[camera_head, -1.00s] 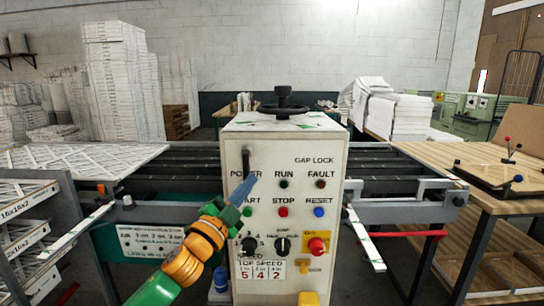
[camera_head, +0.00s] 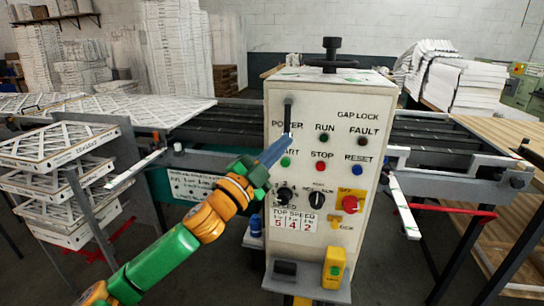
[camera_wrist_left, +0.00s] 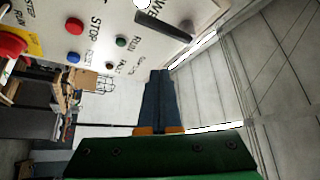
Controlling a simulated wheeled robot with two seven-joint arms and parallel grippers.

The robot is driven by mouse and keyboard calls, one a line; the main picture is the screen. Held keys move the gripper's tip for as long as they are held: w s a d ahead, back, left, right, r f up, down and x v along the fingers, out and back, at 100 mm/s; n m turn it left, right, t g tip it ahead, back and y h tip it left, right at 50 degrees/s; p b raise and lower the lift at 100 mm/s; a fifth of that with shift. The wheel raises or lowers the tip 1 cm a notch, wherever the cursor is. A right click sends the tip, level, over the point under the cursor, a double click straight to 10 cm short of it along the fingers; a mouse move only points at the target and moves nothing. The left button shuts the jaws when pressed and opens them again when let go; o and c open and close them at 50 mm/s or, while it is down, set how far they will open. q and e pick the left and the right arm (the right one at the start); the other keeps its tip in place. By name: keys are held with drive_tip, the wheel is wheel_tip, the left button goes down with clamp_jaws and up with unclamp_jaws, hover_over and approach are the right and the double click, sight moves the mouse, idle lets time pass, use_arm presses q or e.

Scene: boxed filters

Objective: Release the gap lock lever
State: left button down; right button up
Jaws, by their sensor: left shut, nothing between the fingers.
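The control box (camera_head: 318,165) stands in the middle of the head view, with "GAP LOCK" printed at its upper right. A black lever (camera_head: 288,112) hangs straight down at the upper left of its front face. In the left wrist view the lever (camera_wrist_left: 163,28) shows as a dark bar near the top. My left gripper (camera_head: 286,140) is shut and empty, its blue-grey fingertips by the lever's lower end. In the left wrist view the fingertips (camera_wrist_left: 160,74) appear apart from the lever; depth is hard to judge. My right gripper is not in view.
A black handwheel (camera_head: 332,62) tops the box. Racked filters (camera_head: 60,160) stand left, a wooden table (camera_head: 505,135) right.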

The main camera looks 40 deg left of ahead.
use_arm(q)
drive_tip(key=s, duration=0.3)
drive_tip(key=shift+s, duration=0.15)
idle(0.3)
